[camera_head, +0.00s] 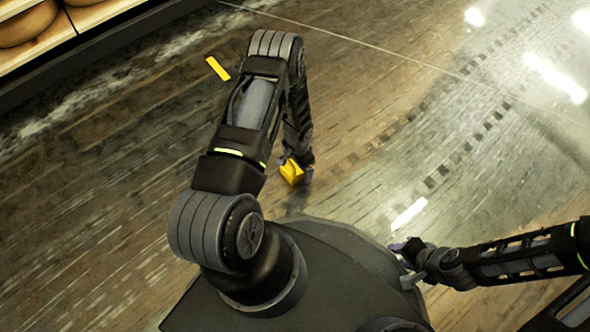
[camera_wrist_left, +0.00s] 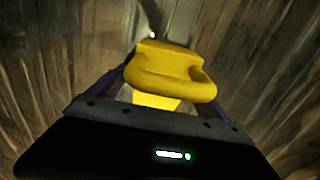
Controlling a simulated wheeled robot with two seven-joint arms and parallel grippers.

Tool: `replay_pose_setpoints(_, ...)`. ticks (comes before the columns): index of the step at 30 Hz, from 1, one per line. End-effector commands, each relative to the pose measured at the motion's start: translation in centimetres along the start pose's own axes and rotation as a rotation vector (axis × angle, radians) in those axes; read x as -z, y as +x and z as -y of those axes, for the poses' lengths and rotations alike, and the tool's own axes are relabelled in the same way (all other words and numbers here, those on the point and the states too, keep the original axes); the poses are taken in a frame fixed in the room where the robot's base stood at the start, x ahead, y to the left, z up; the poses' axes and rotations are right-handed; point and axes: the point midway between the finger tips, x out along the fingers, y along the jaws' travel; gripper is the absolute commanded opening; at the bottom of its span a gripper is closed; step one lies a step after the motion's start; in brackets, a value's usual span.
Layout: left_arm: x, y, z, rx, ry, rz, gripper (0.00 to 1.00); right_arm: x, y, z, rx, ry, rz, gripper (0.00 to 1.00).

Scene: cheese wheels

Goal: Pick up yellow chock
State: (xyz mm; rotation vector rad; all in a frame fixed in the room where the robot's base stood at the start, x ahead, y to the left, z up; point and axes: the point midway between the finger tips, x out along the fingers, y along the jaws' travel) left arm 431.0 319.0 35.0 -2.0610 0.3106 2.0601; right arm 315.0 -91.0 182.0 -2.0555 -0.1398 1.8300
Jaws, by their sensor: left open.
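The yellow chock (camera_head: 291,172) is on the wooden floor just in front of my base in the head view. In the left wrist view the chock (camera_wrist_left: 172,75) fills the middle, close in front of the gripper. My left gripper (camera_head: 300,175) reaches down at the chock and is open, with its fingers (camera_wrist_left: 160,95) on either side of it. I cannot tell whether the fingers touch it. My right gripper (camera_head: 408,250) is beside my base at the right, and its jaws are too small and dark to read.
A shelf (camera_head: 50,40) with cheese wheels (camera_head: 28,24) stands in the upper left corner. The floor (camera_head: 430,120) at the right is clear, with bright reflections.

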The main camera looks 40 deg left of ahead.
Motion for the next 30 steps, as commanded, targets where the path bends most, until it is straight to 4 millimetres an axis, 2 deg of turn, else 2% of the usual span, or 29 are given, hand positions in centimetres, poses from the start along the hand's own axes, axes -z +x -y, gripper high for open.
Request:
replay_pose_setpoints(14, -0.03, -0.07, -0.01, 0.0, 0.0, 0.0, 0.89, -0.02, -0.05, 0.01, 0.0, 0.0, 0.001, 0.36)
replay_pose_setpoints(30, -0.03, -0.07, -0.01, 0.0, 0.0, 0.001, 0.45, -0.03, -0.05, 0.01, 0.0, 0.0, 0.001, 0.36)
